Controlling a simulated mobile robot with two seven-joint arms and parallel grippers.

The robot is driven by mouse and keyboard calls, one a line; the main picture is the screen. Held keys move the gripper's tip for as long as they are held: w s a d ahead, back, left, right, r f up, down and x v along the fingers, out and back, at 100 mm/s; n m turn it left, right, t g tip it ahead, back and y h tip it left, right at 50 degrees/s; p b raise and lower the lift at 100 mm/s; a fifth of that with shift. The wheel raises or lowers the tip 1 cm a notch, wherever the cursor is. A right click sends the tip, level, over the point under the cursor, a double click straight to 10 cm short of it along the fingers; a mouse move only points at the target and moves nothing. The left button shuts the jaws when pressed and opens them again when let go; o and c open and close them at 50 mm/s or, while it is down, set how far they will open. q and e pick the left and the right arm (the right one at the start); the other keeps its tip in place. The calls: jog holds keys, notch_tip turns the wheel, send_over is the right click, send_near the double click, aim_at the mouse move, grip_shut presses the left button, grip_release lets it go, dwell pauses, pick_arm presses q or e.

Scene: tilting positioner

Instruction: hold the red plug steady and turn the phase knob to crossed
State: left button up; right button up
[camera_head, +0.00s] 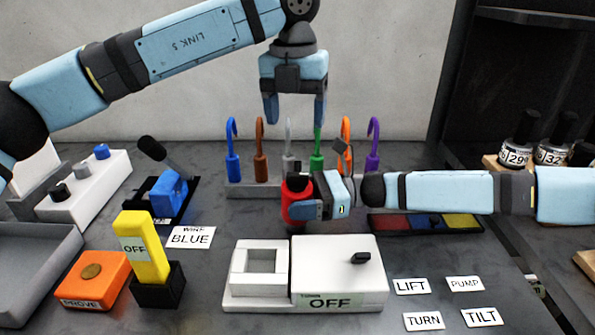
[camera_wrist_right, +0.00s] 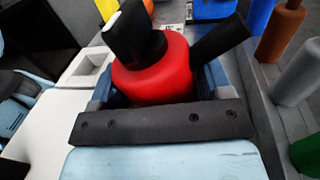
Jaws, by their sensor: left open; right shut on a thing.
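The red plug (camera_head: 297,187) is in my right gripper (camera_head: 308,203), above the grey table behind the white box. In the right wrist view the red plug (camera_wrist_right: 160,80) sits between the two fingers. A black knob with a white mark (camera_wrist_right: 127,32) stands on its top, and a black bar sticks out to one side. I cannot read any phase or crossed marking. My left gripper (camera_head: 296,108) is open and empty, fingers pointing down, above and behind the red plug near the coloured hooked pieces.
Several coloured hooked pieces (camera_head: 233,168) stand in a row behind. A white box (camera_head: 340,262) with a small black knob (camera_head: 361,258) and OFF label is in front. A yellow OFF lever (camera_head: 143,255) and orange PROVE block (camera_head: 94,279) stand left. Label cards (camera_head: 424,320) lie right.

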aim_at(298, 173)
pick_arm(q)
notch_tip(298, 173, down, 11)
jog(key=n, duration=0.2)
jog(key=shift+d+f+n+y, duration=0.1)
jog(key=shift+f+n+y, duration=0.1)
jog(key=shift+n+y, duration=0.1)
dwell(0.3)
jog(key=c, duration=0.9)
